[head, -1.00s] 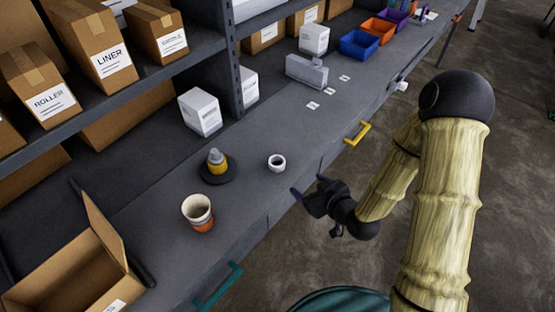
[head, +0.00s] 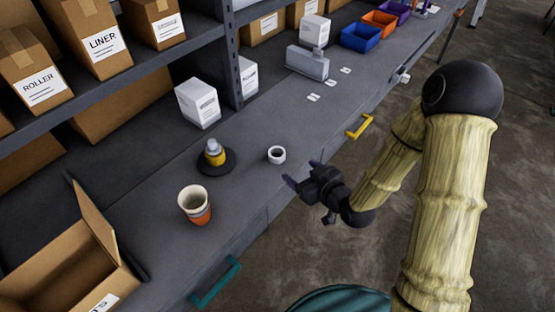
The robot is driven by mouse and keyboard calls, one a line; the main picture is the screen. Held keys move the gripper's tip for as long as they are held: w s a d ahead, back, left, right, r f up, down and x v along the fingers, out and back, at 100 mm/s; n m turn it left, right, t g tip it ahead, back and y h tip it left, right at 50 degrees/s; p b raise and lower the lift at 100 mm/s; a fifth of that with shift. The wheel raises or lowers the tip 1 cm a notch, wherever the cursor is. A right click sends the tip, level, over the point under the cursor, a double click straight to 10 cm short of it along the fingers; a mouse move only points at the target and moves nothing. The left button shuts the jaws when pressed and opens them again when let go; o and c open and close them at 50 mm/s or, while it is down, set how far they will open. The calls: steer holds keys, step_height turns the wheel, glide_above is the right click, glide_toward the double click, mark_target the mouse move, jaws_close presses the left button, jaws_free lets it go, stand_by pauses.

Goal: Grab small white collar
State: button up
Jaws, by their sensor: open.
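The small white collar (head: 277,154) is a short white ring with a dark opening. It stands on the grey workbench (head: 262,185) near its front edge. My gripper (head: 301,172) is open and empty, just right of the collar and close to the bench's front edge. Its fingers point towards the collar, and a gap shows between them and it. No part of the collar is hidden.
A yellow and grey bottle (head: 214,153) on a black round base and an orange and white cup (head: 195,205) stand left of the collar. An open cardboard box (head: 70,262) is at lower left. White boxes (head: 198,103) stand behind. Bench around the collar is clear.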

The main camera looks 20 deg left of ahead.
steer(key=p, duration=0.3)
glide_toward(273, 151)
steer(key=shift+w+a+f, duration=0.1)
steer(key=shift+w+a, duration=0.05)
steer(key=shift+a, duration=0.25)
steer(key=shift+w+a+f, duration=0.1)
steer(key=shift+a, duration=0.25)
steer(key=shift+w+a+f, duration=0.15)
steer(key=shift+w+d+p+x, duration=0.1)
steer(key=shift+p+x, duration=0.65)
steer(key=shift+x, duration=0.55)
steer(key=shift+w+d+p+x, duration=0.1)
steer(key=shift+p+x, duration=0.65)
steer(key=shift+x, duration=0.55)
steer(key=shift+f, duration=0.1)
steer(key=shift+c, duration=0.2)
steer(key=c, duration=1)
